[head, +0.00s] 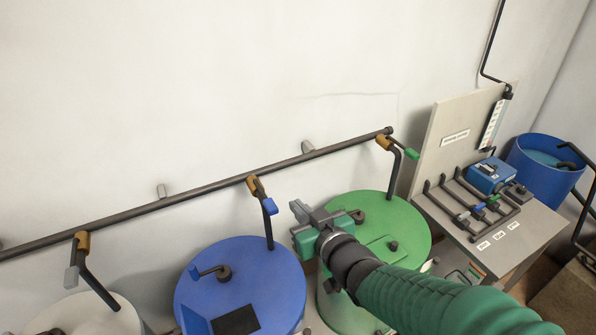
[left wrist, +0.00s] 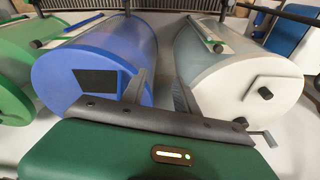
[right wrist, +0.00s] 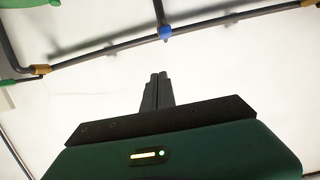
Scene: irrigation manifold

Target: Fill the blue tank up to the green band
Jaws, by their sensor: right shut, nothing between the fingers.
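The blue tank (head: 280,262) stands at the lower middle of the head view, with a dark square window on its lid. It also shows in the left wrist view (left wrist: 60,82). Above it, a blue-handled valve (head: 269,206) sits on the wall pipe's down spout; its blue part also shows in the right wrist view (right wrist: 165,32). My right gripper (head: 299,211) is shut and empty, right of the blue handle and apart from it. My left gripper (left wrist: 158,92) shows only in its wrist view, fingers apart, nothing between them.
The green tank (head: 412,232) stands right of the blue one, the white tank (head: 85,318) left. A dark supply pipe (head: 220,187) runs along the wall. At right are a grey bench (head: 530,240) with a small manifold and an open blue barrel (head: 545,180).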

